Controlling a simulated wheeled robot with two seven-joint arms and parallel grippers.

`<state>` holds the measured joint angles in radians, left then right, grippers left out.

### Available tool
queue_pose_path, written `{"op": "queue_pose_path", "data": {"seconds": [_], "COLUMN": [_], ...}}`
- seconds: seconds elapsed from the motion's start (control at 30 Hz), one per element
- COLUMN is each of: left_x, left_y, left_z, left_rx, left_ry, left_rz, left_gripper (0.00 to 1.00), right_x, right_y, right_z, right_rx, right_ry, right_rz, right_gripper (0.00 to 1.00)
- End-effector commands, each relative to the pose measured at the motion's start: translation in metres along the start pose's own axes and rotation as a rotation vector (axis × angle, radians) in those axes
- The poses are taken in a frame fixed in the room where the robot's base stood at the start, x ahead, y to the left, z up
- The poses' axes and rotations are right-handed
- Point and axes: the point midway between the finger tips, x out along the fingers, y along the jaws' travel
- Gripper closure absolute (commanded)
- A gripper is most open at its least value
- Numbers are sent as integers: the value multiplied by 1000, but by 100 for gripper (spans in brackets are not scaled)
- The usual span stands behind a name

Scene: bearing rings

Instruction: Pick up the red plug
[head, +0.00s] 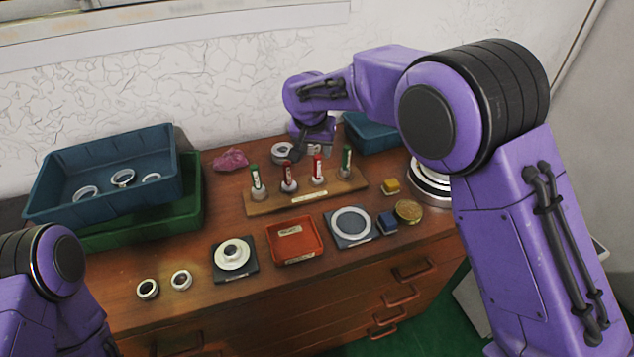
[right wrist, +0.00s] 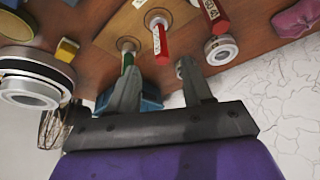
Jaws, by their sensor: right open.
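Two red plugs stand upright in the middle of a wooden rack (head: 262,208): the left red plug (head: 289,180) and the right red plug (head: 318,168). A green plug stands at each end, one on the left (head: 256,178) and one on the right (head: 346,160). My right gripper (head: 308,152) is open and empty behind the rack. In the right wrist view, a red plug (right wrist: 159,40) appears between and beyond the open fingertips (right wrist: 158,78), apart from them. A second red plug (right wrist: 214,17) shows to its right. Of my left arm only links show, at lower left.
Stacked blue (head: 60,205) and green (head: 195,205) crates stand left, with rings in the blue one. A pink lump (head: 230,160) and a ring (head: 282,152) lie behind the rack. A red tray (head: 295,258), ring fixtures and small blocks lie in front. Another blue bin (head: 372,133) stands back right.

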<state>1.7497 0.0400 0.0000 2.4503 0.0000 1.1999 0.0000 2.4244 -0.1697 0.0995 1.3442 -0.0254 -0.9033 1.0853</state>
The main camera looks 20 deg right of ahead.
Motion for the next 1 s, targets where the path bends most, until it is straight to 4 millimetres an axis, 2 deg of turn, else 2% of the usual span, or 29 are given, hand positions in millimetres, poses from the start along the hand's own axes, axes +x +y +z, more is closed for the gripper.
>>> {"op": "queue_pose_path", "data": {"seconds": [0.07, 0.3, 0.47, 0.63, 0.73, 0.93, 0.97, 1.0], "left_x": [7, 0, -6, -14, -14, -13, -13, -13], "left_y": [1, 0, 0, -1, -1, -1, -1, -1], "left_z": [3, 0, -2, -6, -6, -6, -6, -6], "left_rx": [0, 0, 0, 0, 0, 0, 0, 0], "left_ry": [0, 1, 1, 1, 1, 1, 1, 1], "left_rz": [0, 0, 0, 0, 0, 0, 0, 0], "left_gripper": [28, 28, 28, 28, 28, 28, 28, 28], "right_x": [11, 50, 68, 99, 109, 111, 111, 111], "right_y": [0, 0, 0, -1, -2, -2, -2, -2], "right_z": [3, 2, 1, -1, -2, -1, -1, -1], "right_rx": [0, 1, 0, 1, 0, 0, 0, 0], "right_ry": [-1, -3, -3, -3, 0, 1, 1, 1], "right_rz": [0, 0, 1, 1, 0, -1, -1, -1], "right_gripper": [50, 50, 50, 50, 50, 50, 53, 66]}}
